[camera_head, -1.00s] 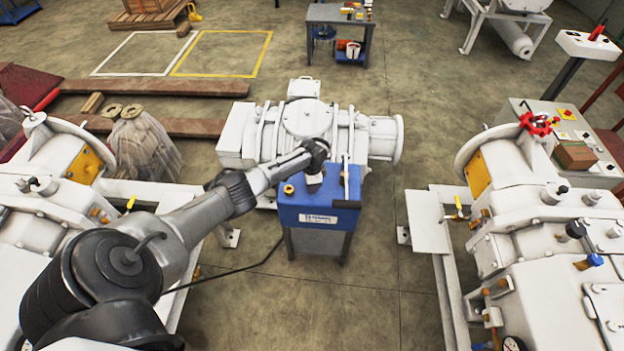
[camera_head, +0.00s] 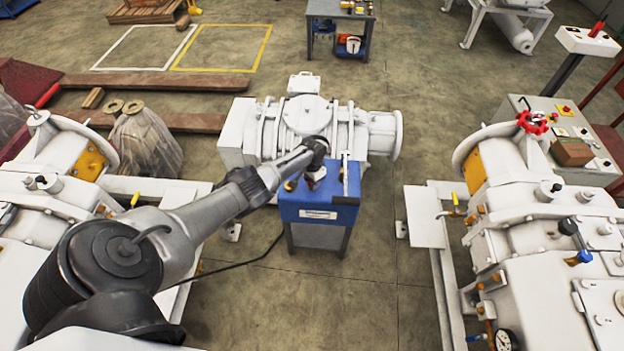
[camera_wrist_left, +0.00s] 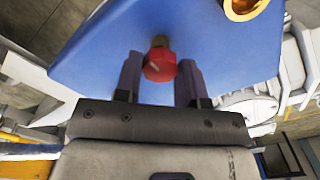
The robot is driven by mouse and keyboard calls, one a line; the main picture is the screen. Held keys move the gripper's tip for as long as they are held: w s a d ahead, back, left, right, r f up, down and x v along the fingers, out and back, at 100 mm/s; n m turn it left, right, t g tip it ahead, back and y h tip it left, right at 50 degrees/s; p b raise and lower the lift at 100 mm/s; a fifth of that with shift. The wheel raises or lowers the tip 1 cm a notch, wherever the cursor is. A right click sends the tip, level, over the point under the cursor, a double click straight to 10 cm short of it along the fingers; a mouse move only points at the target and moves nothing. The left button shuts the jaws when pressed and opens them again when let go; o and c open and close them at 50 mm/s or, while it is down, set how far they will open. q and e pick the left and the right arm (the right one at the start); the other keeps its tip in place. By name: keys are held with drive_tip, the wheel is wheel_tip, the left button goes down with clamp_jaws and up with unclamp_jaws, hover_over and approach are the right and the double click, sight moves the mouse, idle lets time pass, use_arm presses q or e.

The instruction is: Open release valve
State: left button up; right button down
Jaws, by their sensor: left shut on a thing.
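The blue unit (camera_head: 318,213) stands mid-floor, in front of a white pump. A red knob (camera_wrist_left: 159,65), which looks like the release valve, sits on a short brass stem on its blue face in the left wrist view. My left gripper (camera_wrist_left: 159,76) is shut on this red knob, with one dark finger on each side. In the head view my left gripper (camera_head: 314,179) is over the top of the blue unit, where the wrist hides most of the knob. My right gripper is not in view.
A brass ring fitting (camera_wrist_left: 243,8) is close to the gripper on the same blue face. The white pump (camera_head: 305,120) stands right behind the unit. White machines stand at left and right (camera_head: 545,215). The floor between the unit and the right machine is clear.

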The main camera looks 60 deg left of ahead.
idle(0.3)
use_arm(q)
drive_tip(key=o, duration=0.9)
drive_tip(key=shift+o, duration=0.2)
drive_tip(key=shift+r, duration=0.4)
wheel_tip(320, 180, up, 13)
drive_tip(key=p, duration=0.7)
